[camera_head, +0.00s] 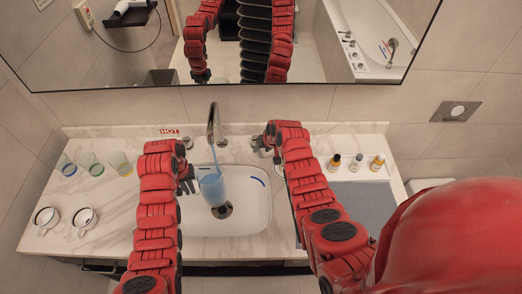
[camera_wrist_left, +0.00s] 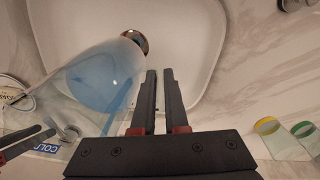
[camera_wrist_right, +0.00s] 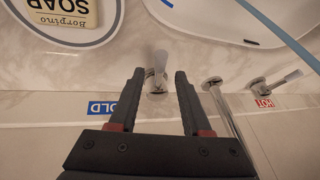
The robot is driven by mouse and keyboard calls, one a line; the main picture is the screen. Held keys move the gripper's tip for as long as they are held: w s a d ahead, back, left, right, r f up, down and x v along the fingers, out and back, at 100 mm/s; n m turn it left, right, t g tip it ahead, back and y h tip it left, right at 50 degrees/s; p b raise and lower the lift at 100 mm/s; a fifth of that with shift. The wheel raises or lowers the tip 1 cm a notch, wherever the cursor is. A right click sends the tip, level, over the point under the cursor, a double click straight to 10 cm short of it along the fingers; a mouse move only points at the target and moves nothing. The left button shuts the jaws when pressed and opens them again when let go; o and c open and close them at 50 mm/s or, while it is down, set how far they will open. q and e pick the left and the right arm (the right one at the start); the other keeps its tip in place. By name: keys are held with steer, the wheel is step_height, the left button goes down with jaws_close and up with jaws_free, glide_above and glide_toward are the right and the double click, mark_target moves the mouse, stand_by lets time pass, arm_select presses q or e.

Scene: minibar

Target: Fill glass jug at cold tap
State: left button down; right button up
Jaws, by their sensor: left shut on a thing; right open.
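A clear glass jug (camera_head: 211,188) holds blue water and is above the sink basin, under the tap spout (camera_head: 213,122). A thin blue stream (camera_head: 214,158) runs from the spout into it. In the left wrist view the jug (camera_wrist_left: 103,75) looks tilted. My left gripper (camera_head: 188,184) is shut at the jug's side, seemingly on its handle, which I cannot see clearly. My right gripper (camera_wrist_right: 159,76) is open, with its fingers either side of the cold tap lever (camera_wrist_right: 157,60). The blue COLD label (camera_wrist_right: 100,106) is partly hidden by a finger.
The white basin (camera_head: 255,210) surrounds the jug. Small bottles (camera_head: 356,162) stand at the right. A soap dish (camera_wrist_right: 65,25) is beside the cold lever; the hot lever (camera_wrist_right: 277,79) is beyond the spout.

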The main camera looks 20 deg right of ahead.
steer(key=shift+w+f, duration=0.35)
steer(key=shift+f, duration=0.05)
steer(key=shift+w+a+f, duration=0.1)
steer(key=shift+f, duration=0.5)
jaws_close()
stand_by(1.1)
